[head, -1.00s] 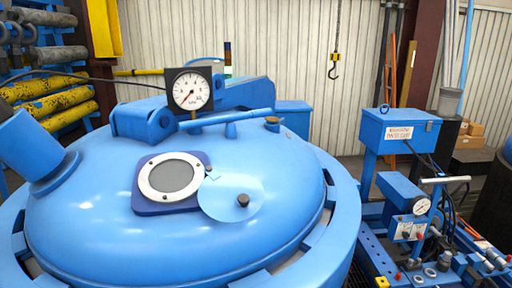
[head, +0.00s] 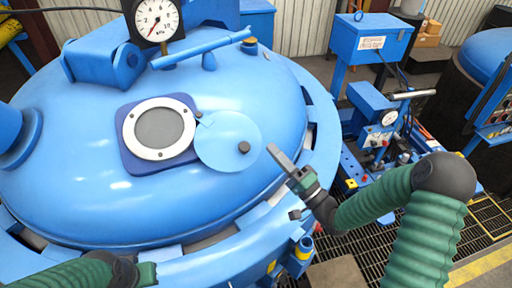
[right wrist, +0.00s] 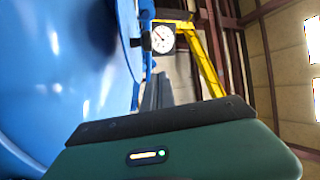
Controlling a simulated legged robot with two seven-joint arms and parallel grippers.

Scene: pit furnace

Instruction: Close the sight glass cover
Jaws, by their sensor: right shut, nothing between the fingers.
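The sight glass (head: 160,128) is a round grey window with a white bolted ring on a dark blue square plate, on the blue furnace lid. Its cover (head: 228,141) is a light blue disc with a black knob (head: 244,147). The cover is swung to the right of the glass, overlapping only the ring's edge, so the glass is exposed. My right gripper (head: 279,155) is shut and empty, just right of the cover and apart from the knob. My left arm shows at the lower left of the head view; its fingers cannot be made out.
A pressure gauge (head: 157,18) and a blue bar (head: 203,47) stand on the lid behind the glass. The gauge also shows in the right wrist view (right wrist: 161,39). A blue pump unit (head: 377,116) stands to the right of the furnace. The lid in front of the glass is clear.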

